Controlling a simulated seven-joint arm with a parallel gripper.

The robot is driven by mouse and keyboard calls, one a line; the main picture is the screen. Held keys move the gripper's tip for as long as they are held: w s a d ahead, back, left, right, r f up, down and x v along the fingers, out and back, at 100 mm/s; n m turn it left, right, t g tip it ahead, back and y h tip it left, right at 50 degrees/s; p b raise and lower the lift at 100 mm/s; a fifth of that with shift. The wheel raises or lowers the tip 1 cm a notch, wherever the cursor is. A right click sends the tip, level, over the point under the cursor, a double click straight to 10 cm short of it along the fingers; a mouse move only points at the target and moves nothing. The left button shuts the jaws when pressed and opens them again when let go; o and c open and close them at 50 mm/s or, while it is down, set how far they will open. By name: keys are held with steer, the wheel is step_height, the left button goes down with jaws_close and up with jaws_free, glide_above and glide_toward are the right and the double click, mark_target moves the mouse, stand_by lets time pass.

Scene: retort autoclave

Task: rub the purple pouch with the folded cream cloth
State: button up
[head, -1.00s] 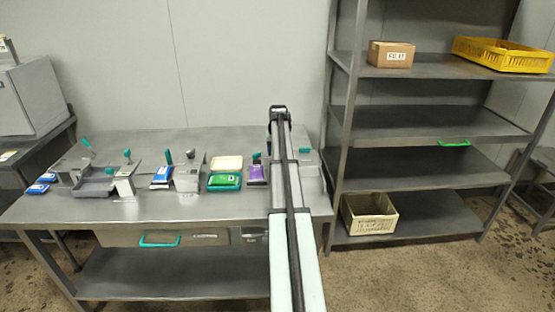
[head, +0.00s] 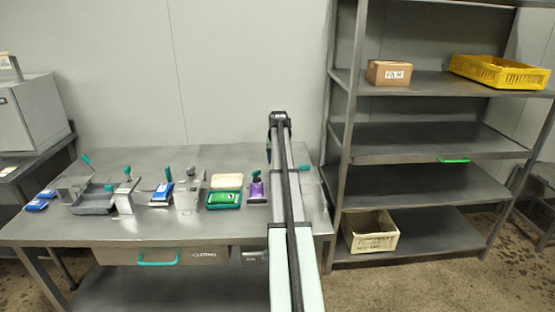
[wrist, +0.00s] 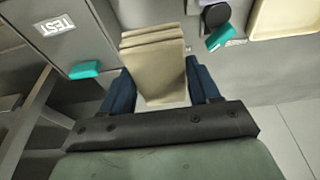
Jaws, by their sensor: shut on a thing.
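My gripper (wrist: 160,80) is shut on the folded cream cloth (wrist: 155,62), which sits in several layers between the two blue fingers in the wrist view. I cannot make out the purple pouch in the wrist view. In the head view my arm hides the gripper and the cloth, so their distance from the pouch cannot be told.
A cream tray (head: 227,180) lies behind the green pouch. Blue pouches, a grey tray (head: 95,208) and teal-handled fixtures stand farther left. The wrist view shows a teal handle (wrist: 84,70), a TEST label (wrist: 54,26) and a black disc (wrist: 215,17). Steel shelves (head: 430,145) stand right.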

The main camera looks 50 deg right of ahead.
steer(key=shift+w+a+r, duration=0.2)
steer(key=shift+w+a, duration=0.15)
steer(key=shift+a, duration=0.25)
steer(key=shift+w+a+r, duration=0.15)
steer(key=shift+w+a, duration=0.2)
steer(key=shift+a, duration=0.2)
steer(key=a, duration=0.4)
steer(key=n+y, duration=0.2)
steer(key=n, duration=0.7)
glide_above(255, 193)
steer(key=shift+t, duration=0.4)
steer(key=shift+s+d+f, duration=0.1)
steer(key=shift+s+f, duration=0.1)
steer(key=shift+f, duration=1.2)
steer(key=shift+s+f, duration=0.2)
steer(key=shift+f, duration=1.2)
steer(key=shift+x, duration=0.9)
steer(key=shift+w+d, duration=0.55)
steer(key=shift+d, duration=0.2)
steer(key=shift+w+d, duration=1.75)
steer(key=shift+w, duration=0.1)
steer(key=s+a, duration=0.5)
steer(key=shift+s, duration=0.15)
step_height(255, 193, up, 2)
steer(key=shift+r, duration=3)
